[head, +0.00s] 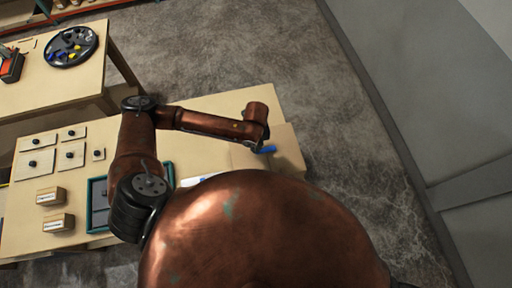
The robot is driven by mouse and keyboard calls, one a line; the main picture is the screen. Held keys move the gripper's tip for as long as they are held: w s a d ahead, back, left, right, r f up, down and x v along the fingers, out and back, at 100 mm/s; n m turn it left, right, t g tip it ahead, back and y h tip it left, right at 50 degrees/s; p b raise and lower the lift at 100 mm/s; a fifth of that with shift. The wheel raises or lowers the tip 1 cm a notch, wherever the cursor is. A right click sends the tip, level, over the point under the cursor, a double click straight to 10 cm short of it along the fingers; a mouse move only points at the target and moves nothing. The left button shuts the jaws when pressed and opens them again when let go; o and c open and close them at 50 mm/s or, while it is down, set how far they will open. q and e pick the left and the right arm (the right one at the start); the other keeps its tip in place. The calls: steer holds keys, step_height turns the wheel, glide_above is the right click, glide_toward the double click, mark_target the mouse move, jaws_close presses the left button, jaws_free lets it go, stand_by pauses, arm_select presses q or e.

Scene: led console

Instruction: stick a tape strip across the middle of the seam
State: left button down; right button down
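A tan box (288,150) stands at the right end of the light wooden table (200,158); its seam cannot be made out. A small blue strip (267,150) shows over the top of the box, just by the tip of my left gripper (259,147). The gripper points down there and is small and dark, mostly hidden by the end of my arm. I cannot tell whether its fingers are open or shut, or whether the strip is held or lies on the box. My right gripper is not in view.
Drawer-like panels with dark knobs (69,154), two small labelled blocks (58,223) and a teal-edged tray (98,212) are on the table's left part. A second table (50,83) at upper left bears a round black tray (71,61). Grey floor is clear at right.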

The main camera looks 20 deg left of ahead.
arm_select(q)
steer(key=shift+f, duration=0.85)
stand_by(0.7)
steer(key=c, duration=2.1)
jaws_free()
step_height(320, 180, up, 12)
steer(key=shift+s, duration=0.1)
